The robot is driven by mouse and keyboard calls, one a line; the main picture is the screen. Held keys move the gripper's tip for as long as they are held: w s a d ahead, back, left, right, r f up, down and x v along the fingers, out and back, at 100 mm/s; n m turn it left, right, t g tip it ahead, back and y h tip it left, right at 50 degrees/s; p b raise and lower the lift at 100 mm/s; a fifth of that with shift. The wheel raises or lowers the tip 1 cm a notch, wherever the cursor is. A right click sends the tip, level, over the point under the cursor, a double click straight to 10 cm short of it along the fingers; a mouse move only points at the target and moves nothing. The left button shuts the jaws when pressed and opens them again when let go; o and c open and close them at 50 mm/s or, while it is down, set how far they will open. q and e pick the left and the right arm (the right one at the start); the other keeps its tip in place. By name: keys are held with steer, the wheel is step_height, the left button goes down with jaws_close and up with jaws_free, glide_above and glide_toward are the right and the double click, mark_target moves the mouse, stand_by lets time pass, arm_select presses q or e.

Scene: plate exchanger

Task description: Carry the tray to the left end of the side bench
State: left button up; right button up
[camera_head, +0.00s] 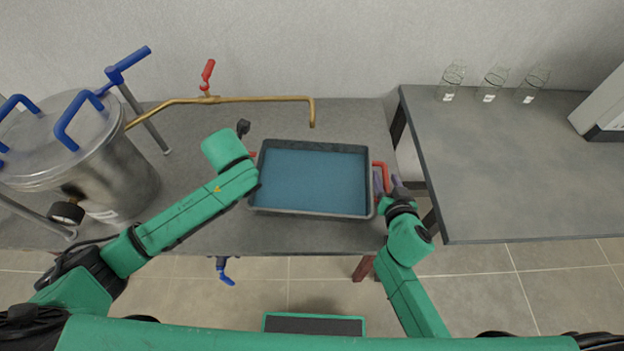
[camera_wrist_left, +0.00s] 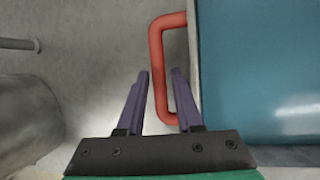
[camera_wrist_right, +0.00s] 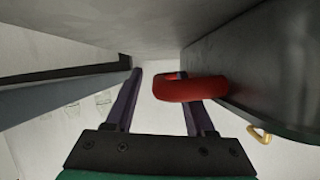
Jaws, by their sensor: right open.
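The dark grey tray (camera_head: 310,214), with a blue liquid or blue floor inside, sits on the main bench. It has a red handle at each short end. The right handle (camera_head: 381,177) shows clearly; the left one is mostly covered by my arm. My left gripper (camera_wrist_left: 158,72) is open, with the left handle (camera_wrist_left: 157,75) between its fingers and gaps beside it. My right gripper (camera_head: 388,182) is open at the right handle, which also shows in the right wrist view (camera_wrist_right: 190,89), close to one finger. The side bench (camera_head: 520,190) stands to the right.
Several glass flasks (camera_head: 490,84) stand along the side bench's back edge, and a grey-white device (camera_head: 603,105) at its right. A gap separates the benches. A steel vessel (camera_head: 80,150) and a brass pipe (camera_head: 250,99) are on the main bench. The side bench's left front is clear.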

arm_select(q)
steer(key=shift+w+f, duration=0.15)
steer(key=shift+f, duration=0.3)
arm_select(e)
steer(key=shift+w+f, duration=0.15)
steer(key=shift+w, duration=0.25)
arm_select(q)
steer(key=shift+c, duration=1.3)
arm_select(e)
steer(key=shift+c, duration=1.3)
arm_select(q)
jaws_close()
arm_select(e)
steer(key=c, duration=0.5)
jaws_close()
arm_select(q)
steer(key=shift+a+r, duration=0.1)
steer(key=shift+r, duration=0.1)
